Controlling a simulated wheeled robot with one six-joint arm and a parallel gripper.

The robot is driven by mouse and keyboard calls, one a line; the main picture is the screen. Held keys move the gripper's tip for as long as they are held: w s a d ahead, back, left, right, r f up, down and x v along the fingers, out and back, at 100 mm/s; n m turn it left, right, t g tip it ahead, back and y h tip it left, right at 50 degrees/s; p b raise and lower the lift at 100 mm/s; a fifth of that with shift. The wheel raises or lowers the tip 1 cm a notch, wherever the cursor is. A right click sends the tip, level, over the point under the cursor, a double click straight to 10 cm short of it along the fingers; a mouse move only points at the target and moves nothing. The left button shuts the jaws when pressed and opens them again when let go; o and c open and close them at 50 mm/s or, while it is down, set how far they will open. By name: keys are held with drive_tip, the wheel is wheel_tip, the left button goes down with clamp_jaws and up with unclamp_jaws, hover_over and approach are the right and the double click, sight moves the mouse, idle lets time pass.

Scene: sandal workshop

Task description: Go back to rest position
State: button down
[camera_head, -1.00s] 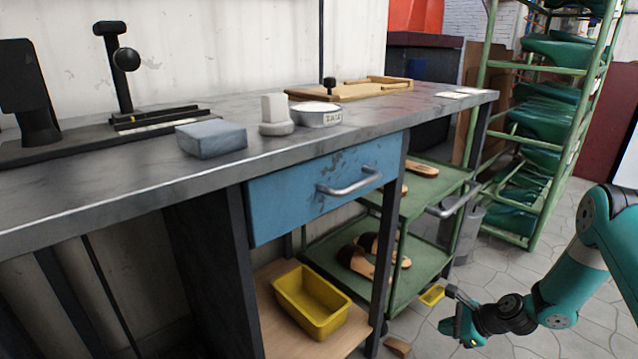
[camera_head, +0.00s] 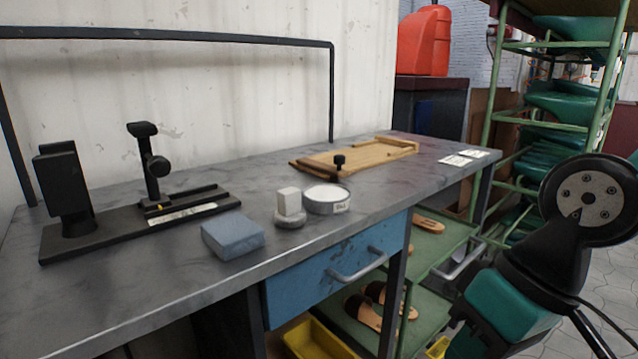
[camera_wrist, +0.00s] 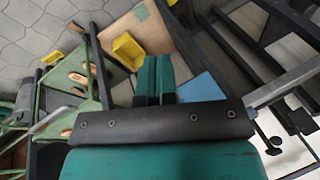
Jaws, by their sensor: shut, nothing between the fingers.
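My gripper (camera_wrist: 155,74) shows in the wrist view with its two green fingers together and nothing between them. It points down toward the space under the workbench, apart from anything it could touch. In the head view my arm (camera_head: 545,250) is folded at the right edge, clear of the workbench (camera_head: 120,285). The gripper's fingers are out of the head view.
The bench carries a black clamp stand (camera_head: 150,165), a blue-grey block (camera_head: 233,236), a round tin (camera_head: 327,200) and a wooden board (camera_head: 365,155). A blue drawer (camera_head: 310,290) is closed. A green cart with sandals (camera_head: 362,312) and a yellow bin (camera_wrist: 128,47) stand lower.

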drive_tip(key=s+r+n+p, duration=0.1)
drive_tip(key=s+r+p, duration=0.2)
drive_tip(key=r+p, duration=3.5)
drive_tip(key=shift+s+r+n, duration=0.15)
drive_tip(key=shift+r+n, duration=0.25)
drive_tip(key=shift+r, duration=0.35)
drive_tip(key=shift+d, duration=0.1)
